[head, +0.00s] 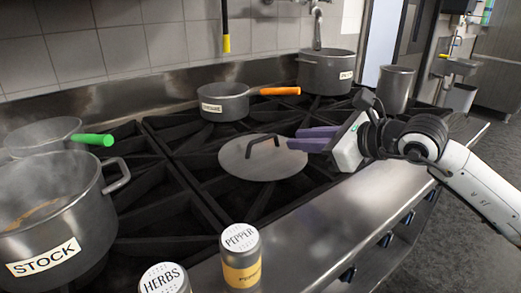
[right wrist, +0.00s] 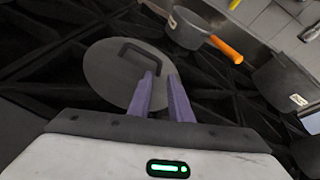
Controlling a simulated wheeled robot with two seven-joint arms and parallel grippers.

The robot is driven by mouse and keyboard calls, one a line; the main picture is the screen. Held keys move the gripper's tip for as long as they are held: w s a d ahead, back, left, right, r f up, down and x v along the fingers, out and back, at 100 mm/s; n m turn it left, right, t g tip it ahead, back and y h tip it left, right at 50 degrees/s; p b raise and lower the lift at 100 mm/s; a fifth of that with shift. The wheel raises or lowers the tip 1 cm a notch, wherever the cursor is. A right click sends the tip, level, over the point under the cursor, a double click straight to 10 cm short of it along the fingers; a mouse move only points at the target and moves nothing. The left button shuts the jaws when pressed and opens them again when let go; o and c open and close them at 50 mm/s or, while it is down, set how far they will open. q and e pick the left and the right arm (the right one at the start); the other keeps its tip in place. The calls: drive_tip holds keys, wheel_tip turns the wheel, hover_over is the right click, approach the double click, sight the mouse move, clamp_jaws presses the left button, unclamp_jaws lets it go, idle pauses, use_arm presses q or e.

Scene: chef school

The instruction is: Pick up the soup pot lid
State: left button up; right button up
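The soup pot lid (head: 262,160) is a flat grey disc with a dark arched handle (head: 262,143), lying on the black stove grates in the middle of the head view. In the right wrist view, the lid (right wrist: 108,82) lies past the fingertips, with its handle (right wrist: 145,52) on top. My right gripper (head: 296,139) reaches in from the right, its purple fingers apart and empty. Its fingertips (right wrist: 160,76) appear over the lid's near part, short of the handle; I cannot tell their height. My left gripper is not in view.
A steaming STOCK pot (head: 48,215) and green-handled pan (head: 45,135) stand at left. An orange-handled saucepan (head: 225,103) and a larger pot (head: 327,74) are behind. Pepper (head: 241,262) and herbs (head: 165,280) shakers stand in front. A metal canister (head: 397,88) is at back right.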

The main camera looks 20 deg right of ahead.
sight(282, 151)
drive_tip(key=shift+p+x, duration=0.55)
drive_tip(key=shift+x, duration=2.85)
drive_tip(key=shift+r, duration=0.1)
clamp_jaws()
